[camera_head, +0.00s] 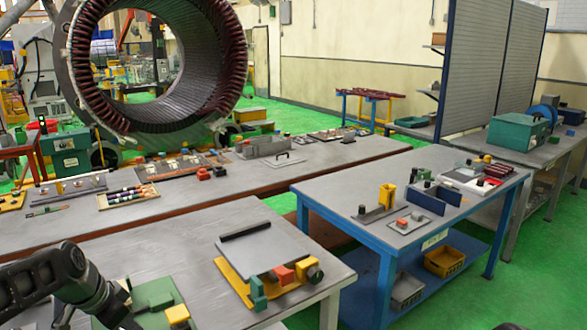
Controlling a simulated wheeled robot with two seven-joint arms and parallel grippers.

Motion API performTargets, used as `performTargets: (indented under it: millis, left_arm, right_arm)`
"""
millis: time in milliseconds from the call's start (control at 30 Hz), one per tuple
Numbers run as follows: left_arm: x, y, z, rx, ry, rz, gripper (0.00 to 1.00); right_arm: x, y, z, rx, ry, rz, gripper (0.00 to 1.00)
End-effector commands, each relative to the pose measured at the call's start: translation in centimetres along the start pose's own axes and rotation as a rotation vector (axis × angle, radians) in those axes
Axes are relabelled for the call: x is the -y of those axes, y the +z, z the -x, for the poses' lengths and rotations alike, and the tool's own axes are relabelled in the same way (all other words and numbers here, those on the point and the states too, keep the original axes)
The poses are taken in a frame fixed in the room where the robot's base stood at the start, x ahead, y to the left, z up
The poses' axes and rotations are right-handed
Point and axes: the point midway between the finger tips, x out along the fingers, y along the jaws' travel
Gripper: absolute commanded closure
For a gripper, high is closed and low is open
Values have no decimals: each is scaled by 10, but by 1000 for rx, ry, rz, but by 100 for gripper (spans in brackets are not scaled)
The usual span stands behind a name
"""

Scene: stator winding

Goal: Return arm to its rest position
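My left arm (55,275) comes in at the lower left as dark links and bends down towards the bottom edge, over the near grey bench (180,250). I cannot make out its gripper fingers; they appear to lie outside the frame. A green block (155,292) and a small yellow block (178,314) are just right of this arm.
A yellow fixture with a grey plate (262,248) sits on the near bench. A blue-framed table (350,190) with small parts stands to the right. Behind is a long parts bench (225,185) and the large stator ring (72,62). Green floor (540,255) is open at the right.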

Motion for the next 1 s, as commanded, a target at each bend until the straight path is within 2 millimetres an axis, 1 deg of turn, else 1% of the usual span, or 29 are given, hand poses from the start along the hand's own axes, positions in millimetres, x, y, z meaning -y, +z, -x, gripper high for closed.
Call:
performTargets:
  millis: [33, 67, 167, 267, 300, 333, 367, 400, 467, 500, 567, 600, 667, 700, 800, 900, 1000]
  left_arm:
    - [-1, -3, -12, -16, -12, 47, 100]
    - [-1, -5, -19, -29, -21, 81, 100]
    - [-8, -10, -52, -68, -37, 200, 100]
    - [-27, -13, -96, -101, -34, 334, 100]
    - [-39, -12, -117, -111, -27, 391, 100]
    - [-50, -11, -132, -118, -20, 435, 100]
    - [-63, -8, -150, -122, -10, 481, 100]
    - [-84, -2, -173, -122, 7, 543, 100]
    - [-119, 9, -206, -115, 34, 633, 100]
    - [-144, 19, -225, -104, 54, 685, 100]
    - [-184, 38, -249, -78, 84, 753, 100]
    - [-212, 52, -262, -53, 104, 790, 100]
    - [-252, 75, -276, -9, 134, 830, 100]
    - [-278, 91, -282, 25, 153, 844, 100]
    - [-333, 129, -288, 119, 202, 836, 100]
    - [-373, 158, -288, 208, 245, 810, 100]
    - [-396, 176, -288, 263, 273, 790, 100]
  right_arm:
    - [0, 0, 0, 0, 0, -1, 100]
    - [0, 0, 0, 0, 0, -1, 100]
    - [0, 0, 0, 0, 0, -1, 100]
    - [0, 0, 0, 0, 0, 0, 100]
    - [0, 0, 0, 0, 0, 0, 100]
    - [0, 0, 0, 0, 0, 0, 100]
    - [0, 0, 0, 0, 0, 0, 100]
    - [0, 0, 0, 0, 0, 0, 100]
    - [0, 0, 0, 0, 0, -1, 100]
    - [0, 0, 0, 0, 0, -1, 100]
    - [0, 0, 0, 0, 0, -1, 100]
    - [0, 0, 0, 0, 0, -1, 100]
    - [0, 0, 0, 0, 0, 0, 100]
    - [0, 0, 0, 0, 0, 0, 100]
    - [0, 0, 0, 0, 0, -1, 100]
    - [0, 0, 0, 0, 0, -1, 100]
    - [0, 0, 0, 0, 0, 0, 100]
